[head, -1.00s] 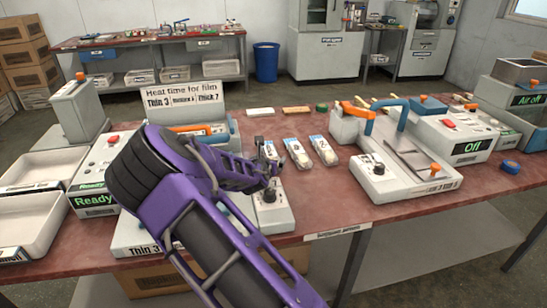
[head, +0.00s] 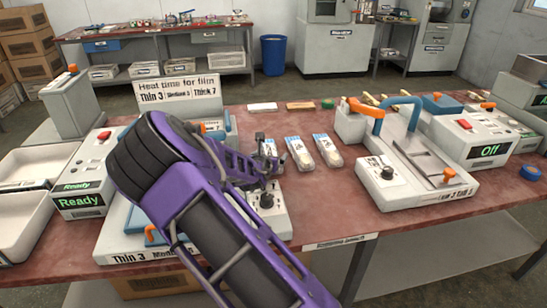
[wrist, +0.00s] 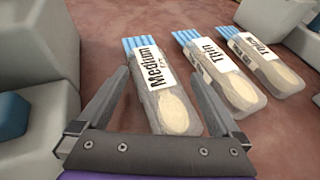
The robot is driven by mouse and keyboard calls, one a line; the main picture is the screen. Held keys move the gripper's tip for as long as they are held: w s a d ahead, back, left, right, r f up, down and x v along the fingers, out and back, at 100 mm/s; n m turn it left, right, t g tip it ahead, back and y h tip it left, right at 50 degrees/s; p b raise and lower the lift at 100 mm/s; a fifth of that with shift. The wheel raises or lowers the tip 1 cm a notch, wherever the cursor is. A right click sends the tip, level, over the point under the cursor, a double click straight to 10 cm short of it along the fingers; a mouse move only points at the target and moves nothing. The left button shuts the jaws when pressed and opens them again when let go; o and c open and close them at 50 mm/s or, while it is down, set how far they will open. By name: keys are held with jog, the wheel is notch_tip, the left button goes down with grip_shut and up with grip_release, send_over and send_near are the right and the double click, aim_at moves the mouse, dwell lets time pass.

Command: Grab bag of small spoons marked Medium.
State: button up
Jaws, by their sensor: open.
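The bag marked Medium (wrist: 160,85) lies on the table in the wrist view, a clear bag with blue sticks at its far end and a pale round spoon bowl at its near end. My gripper (wrist: 165,85) is open, with one finger on each side of this bag and nothing held. In the head view my gripper (head: 265,158) is over the table, and the Medium bag (head: 270,150) is mostly hidden behind it. A bag marked Thin (wrist: 215,70) lies to its right, and a third bag (wrist: 262,62), its label hard to read, lies farther right.
A grey machine block (wrist: 35,45) stands close on the left in the wrist view. In the head view a sealing machine (head: 415,170) stands right of the bags. A sign on film heat times (head: 180,90) stands behind my arm. Red table surface (head: 330,205) is clear in front of the bags.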

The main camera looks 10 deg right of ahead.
jog(key=c, duration=1.4)
